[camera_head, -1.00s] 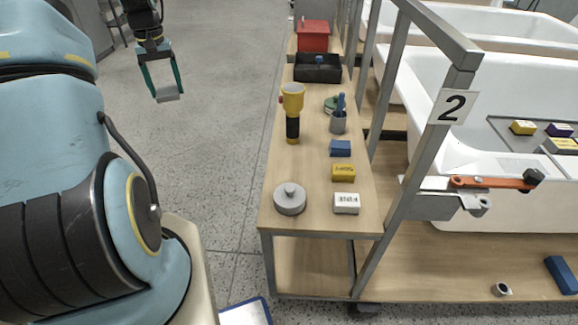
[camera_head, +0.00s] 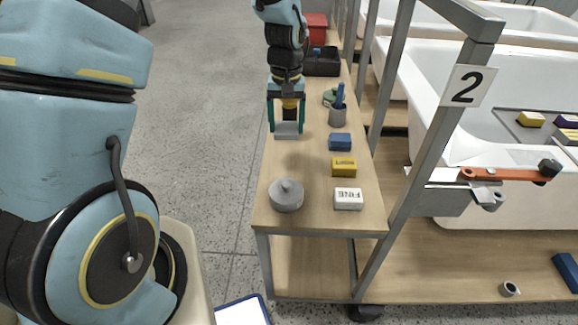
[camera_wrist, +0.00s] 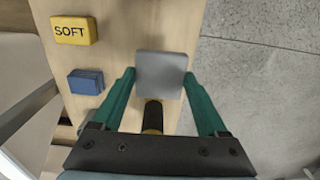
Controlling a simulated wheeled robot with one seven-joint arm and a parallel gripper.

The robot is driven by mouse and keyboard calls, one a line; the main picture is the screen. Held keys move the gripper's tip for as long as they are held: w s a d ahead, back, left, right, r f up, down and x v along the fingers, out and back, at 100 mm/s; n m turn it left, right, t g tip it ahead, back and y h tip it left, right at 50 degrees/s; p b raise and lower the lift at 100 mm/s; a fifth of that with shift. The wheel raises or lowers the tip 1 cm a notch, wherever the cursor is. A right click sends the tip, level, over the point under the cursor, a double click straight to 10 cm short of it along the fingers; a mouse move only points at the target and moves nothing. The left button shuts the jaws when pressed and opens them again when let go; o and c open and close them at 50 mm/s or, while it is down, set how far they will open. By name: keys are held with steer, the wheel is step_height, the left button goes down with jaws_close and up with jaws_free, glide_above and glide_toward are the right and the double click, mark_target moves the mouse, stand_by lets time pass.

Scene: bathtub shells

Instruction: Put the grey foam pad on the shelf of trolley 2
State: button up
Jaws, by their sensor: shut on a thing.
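My gripper (camera_head: 287,131) has teal fingers and is shut on the grey foam pad (camera_head: 288,131), a flat square block. In the wrist view the pad (camera_wrist: 160,75) sits between the fingertips. I cannot tell whether the pad touches the shelf. The number 2 plate (camera_head: 467,87) is on the trolley's slanted grey post.
A black tray (camera_head: 322,63) and a red box (camera_head: 316,28) stand farther back. A white tub (camera_head: 440,160) is at right.

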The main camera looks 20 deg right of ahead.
mark_target(289, 164)
steer(key=shift+s+d+f, duration=0.15)
steer(key=shift+s+f, duration=0.2)
step_height(289, 164, down, 10)
steer(key=shift+r+p, duration=0.25)
steer(key=shift+p, duration=0.55)
steer(key=shift+f, duration=0.2)
steer(key=o, duration=1.2)
steer(key=shift+r, duration=0.1)
step_height(289, 164, up, 12)
steer(key=shift+r+b, duration=0.1)
steer(key=shift+b, duration=0.9)
